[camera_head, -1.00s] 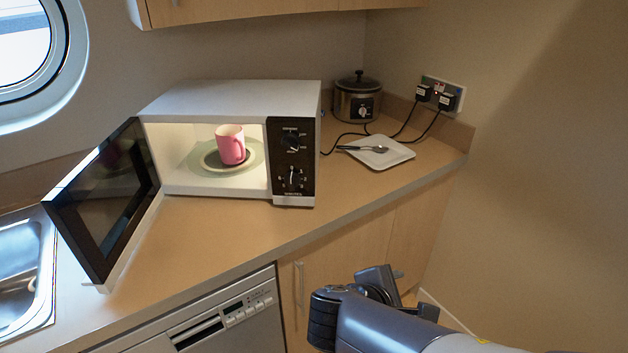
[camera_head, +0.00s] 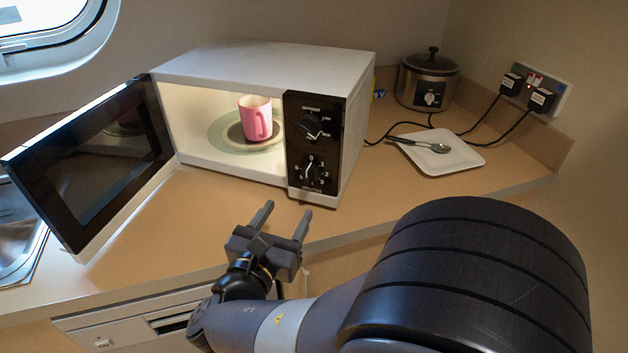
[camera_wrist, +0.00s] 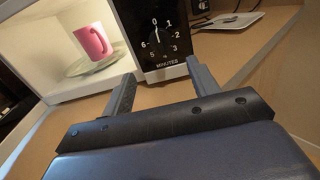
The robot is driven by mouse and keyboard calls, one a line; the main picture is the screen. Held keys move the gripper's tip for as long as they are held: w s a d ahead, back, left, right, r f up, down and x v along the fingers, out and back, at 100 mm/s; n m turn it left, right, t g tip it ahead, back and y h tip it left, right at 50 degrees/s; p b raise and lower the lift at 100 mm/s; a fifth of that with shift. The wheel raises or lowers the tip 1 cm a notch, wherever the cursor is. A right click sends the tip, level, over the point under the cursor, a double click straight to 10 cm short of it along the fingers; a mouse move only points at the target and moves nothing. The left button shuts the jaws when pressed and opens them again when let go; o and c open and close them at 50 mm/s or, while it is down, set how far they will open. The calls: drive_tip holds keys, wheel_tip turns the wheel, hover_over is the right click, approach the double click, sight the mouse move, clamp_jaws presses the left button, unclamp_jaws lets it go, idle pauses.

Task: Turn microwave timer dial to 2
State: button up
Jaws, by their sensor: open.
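The white microwave (camera_head: 270,62) stands on the counter with its door (camera_head: 95,165) swung open to the left. Its black control panel has two dials. The lower one is the timer dial (camera_head: 311,173), marked in minutes; in the wrist view the timer dial (camera_wrist: 155,32) has its pointer near 0. A pink mug (camera_head: 256,118) sits inside on the turntable plate and also shows in the wrist view (camera_wrist: 93,41). My gripper (camera_head: 283,214) is open and empty, in front of and below the panel, apart from the dial. In the wrist view the fingers lie below the dial, one to each side.
A slow cooker (camera_head: 428,80) stands at the back right. Two plugs with cables are at the wall socket (camera_head: 536,90). The counter before the microwave is clear.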

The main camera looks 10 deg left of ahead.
sight(307, 181)
drive_tip(key=w, duration=0.3)
drive_tip(key=w+d, duration=0.1)
drive_tip(key=w, duration=0.5)
drive_tip(key=shift+w+d+p, duration=0.15)
drive_tip(key=shift+w+p, duration=0.15)
drive_tip(key=shift+w, duration=0.1)
drive_tip(key=c, duration=1)
